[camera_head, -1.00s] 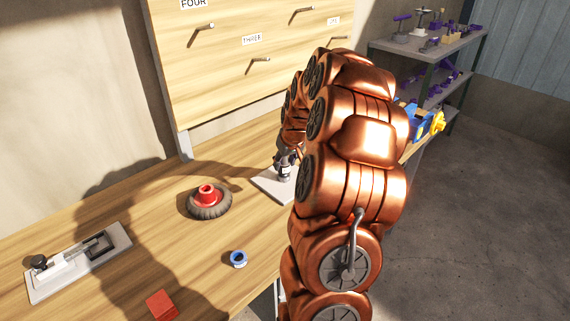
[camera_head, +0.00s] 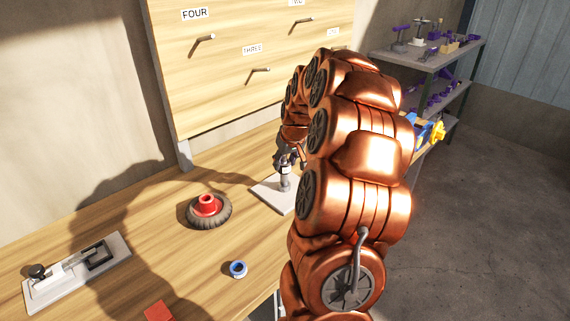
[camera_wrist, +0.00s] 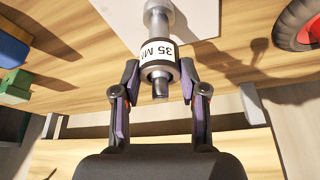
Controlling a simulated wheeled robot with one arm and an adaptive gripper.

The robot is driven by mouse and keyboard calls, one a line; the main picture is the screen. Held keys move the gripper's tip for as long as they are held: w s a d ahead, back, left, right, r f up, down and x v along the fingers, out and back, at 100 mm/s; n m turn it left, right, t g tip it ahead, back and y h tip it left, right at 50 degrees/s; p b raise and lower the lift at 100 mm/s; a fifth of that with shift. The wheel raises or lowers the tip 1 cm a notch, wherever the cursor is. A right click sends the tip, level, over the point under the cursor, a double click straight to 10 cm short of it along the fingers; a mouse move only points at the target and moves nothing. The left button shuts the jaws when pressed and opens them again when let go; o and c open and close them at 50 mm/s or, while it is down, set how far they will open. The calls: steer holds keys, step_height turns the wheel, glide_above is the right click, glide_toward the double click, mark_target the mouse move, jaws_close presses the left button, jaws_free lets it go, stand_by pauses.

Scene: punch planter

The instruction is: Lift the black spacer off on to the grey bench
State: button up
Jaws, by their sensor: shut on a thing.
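The black spacer (camera_wrist: 158,69) has a white band that reads 35 M. In the wrist view it sits around the upper part of a steel post (camera_wrist: 158,17), whose tip shows through it. My gripper (camera_wrist: 160,80) is shut on the spacer, one purple-padded finger on each side. In the head view my gripper (camera_head: 286,158) is at the top of the post (camera_head: 284,182), with bare post below it. The post stands on a pale plate (camera_head: 270,193) on the wooden bench.
A tyre with a red hub (camera_head: 208,211), a blue ring (camera_head: 238,269), a red block (camera_head: 158,311) and a clamp on a plate (camera_head: 78,272) lie on the wooden bench. A pegboard (camera_head: 250,90) stands behind. A grey shelved bench (camera_head: 425,58) with tools is at the back right.

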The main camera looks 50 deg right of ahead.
steer(key=shift+r, duration=3.55)
